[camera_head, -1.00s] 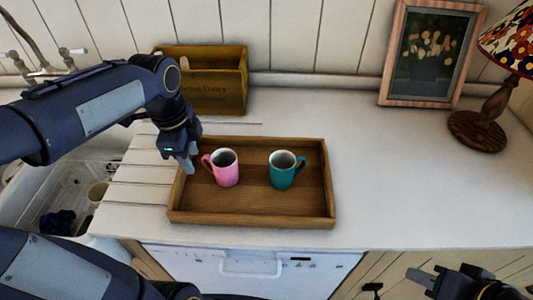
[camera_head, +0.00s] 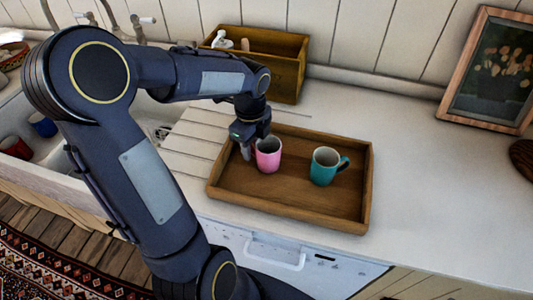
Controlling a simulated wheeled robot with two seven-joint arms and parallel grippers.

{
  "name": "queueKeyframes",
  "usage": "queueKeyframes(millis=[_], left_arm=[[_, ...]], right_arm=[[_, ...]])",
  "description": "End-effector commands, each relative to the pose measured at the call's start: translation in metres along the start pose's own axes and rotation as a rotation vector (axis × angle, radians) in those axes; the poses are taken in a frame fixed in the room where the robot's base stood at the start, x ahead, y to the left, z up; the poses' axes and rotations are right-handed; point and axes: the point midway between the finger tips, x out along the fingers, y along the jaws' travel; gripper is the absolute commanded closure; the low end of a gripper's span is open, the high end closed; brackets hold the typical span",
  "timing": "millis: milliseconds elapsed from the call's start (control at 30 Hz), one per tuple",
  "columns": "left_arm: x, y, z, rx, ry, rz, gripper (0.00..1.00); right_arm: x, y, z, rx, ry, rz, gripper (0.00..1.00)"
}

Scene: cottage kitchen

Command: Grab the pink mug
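The pink mug (camera_head: 269,156) stands upright in the left part of a wooden tray (camera_head: 289,208) on the white counter. My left gripper (camera_head: 250,148) is at the mug's left side, where its handle was seen earlier; the handle is now hidden by the gripper. The fingers point down and look close to the mug, but I cannot tell whether they are closed on the handle. A teal mug (camera_head: 323,166) stands upright to the right in the same tray, its handle toward the right. My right gripper is out of view.
A wooden box (camera_head: 286,68) with a white bottle (camera_head: 222,40) stands behind the tray against the wall. A framed picture (camera_head: 496,75) leans at the right. A sink with red and blue mugs (camera_head: 42,125) is at the left.

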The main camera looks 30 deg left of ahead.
Motion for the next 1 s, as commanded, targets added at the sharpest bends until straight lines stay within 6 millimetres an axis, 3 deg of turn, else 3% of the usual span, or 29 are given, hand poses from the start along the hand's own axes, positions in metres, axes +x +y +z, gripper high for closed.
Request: queueKeyframes(millis=[133,433,1000], left_arm=[[-0.0003,-0.0001,0.0001,-0.001,0.000,0.000,0.63],[-0.0007,-0.0001,0.0000,-0.001,0.000,-0.001,1.00],[-0.0041,-0.0007,0.0000,-0.001,0.000,-0.003,1.00]], right_arm=[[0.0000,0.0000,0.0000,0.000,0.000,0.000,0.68],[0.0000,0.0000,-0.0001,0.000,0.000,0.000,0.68],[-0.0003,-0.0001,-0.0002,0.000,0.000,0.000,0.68]])
